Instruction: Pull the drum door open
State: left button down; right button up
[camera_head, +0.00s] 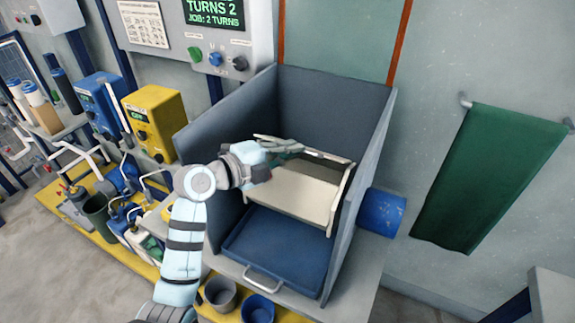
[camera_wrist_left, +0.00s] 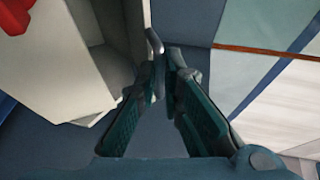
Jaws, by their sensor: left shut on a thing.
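The cream drum (camera_head: 300,194) sits inside an open blue-grey housing, with a cream door panel along its upper edge. My left gripper (camera_head: 292,148) reaches in from the left, over the top of the drum. Its dark green fingers, close together in the left wrist view (camera_wrist_left: 160,75), are shut on a small part at the drum door. The exact contact is hidden between the fingertips. A large cream panel (camera_wrist_left: 60,65) stands just left of the fingers in the left wrist view. My right gripper is not in view.
The housing's side walls (camera_head: 362,150) rise on both sides of the drum. A blue tray (camera_head: 275,250) with a handle lies below it. Cups (camera_head: 221,293) stand in front. A blue cylinder (camera_head: 381,212) is at the right, and a green towel (camera_head: 487,175) hangs beyond.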

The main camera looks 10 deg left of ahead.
pick_arm(q)
jog(key=shift+w+d+r, duration=0.1)
jog(key=shift+w+r, duration=0.3)
jog(key=shift+r, duration=0.15)
jog(key=c, duration=1.7)
grip_release()
jog(key=v, duration=1.2)
